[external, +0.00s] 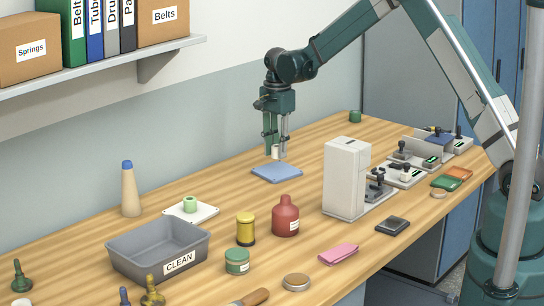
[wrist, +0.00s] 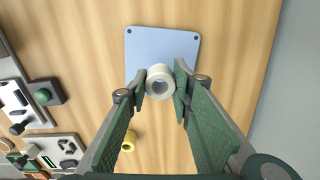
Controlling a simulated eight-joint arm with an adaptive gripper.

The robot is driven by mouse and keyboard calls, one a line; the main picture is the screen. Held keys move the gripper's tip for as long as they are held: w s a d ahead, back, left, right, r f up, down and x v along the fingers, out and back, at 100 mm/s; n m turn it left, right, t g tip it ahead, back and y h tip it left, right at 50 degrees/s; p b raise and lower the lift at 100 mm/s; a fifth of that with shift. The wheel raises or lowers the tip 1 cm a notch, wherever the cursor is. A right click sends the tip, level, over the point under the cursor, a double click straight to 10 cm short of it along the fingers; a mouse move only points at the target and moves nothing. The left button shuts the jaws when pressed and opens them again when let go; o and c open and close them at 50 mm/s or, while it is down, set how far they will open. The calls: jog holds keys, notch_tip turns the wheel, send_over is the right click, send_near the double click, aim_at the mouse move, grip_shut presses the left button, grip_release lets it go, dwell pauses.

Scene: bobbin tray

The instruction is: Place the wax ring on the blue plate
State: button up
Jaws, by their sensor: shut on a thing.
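The wax ring (wrist: 160,87) is a short off-white ring with a round hole. My gripper (wrist: 158,90) is shut on it, one finger on each side. In the external view the ring (external: 276,152) shows between the fingertips of my gripper (external: 276,149), pointing down. The blue plate (external: 277,173) is a flat, bare square on the table. In the wrist view the plate (wrist: 162,50) shows dark dots at its corners, and the ring overlaps its lower edge. The ring appears a little above the table, at the plate's edge; the exact gap is hard to tell.
A white dispenser (external: 346,180) stands right of the plate, with small devices (external: 405,173) behind it. A red bottle (external: 286,215) and a yellow-black jar (external: 246,230) stand in front. A grey CLEAN bin (external: 128,254) is at left. A yellow ring (wrist: 128,140) lies in the wrist view.

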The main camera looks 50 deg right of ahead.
aim_at(277, 170)
jog(key=shift+f, duration=0.3)
jog(key=shift+f, duration=1.85)
jog(key=shift+f, duration=0.2)
jog(key=o, duration=0.8)
jog(key=shift+r, duration=0.1)
notch_tip(277, 170, up, 12)
jog(key=shift+r, duration=0.1)
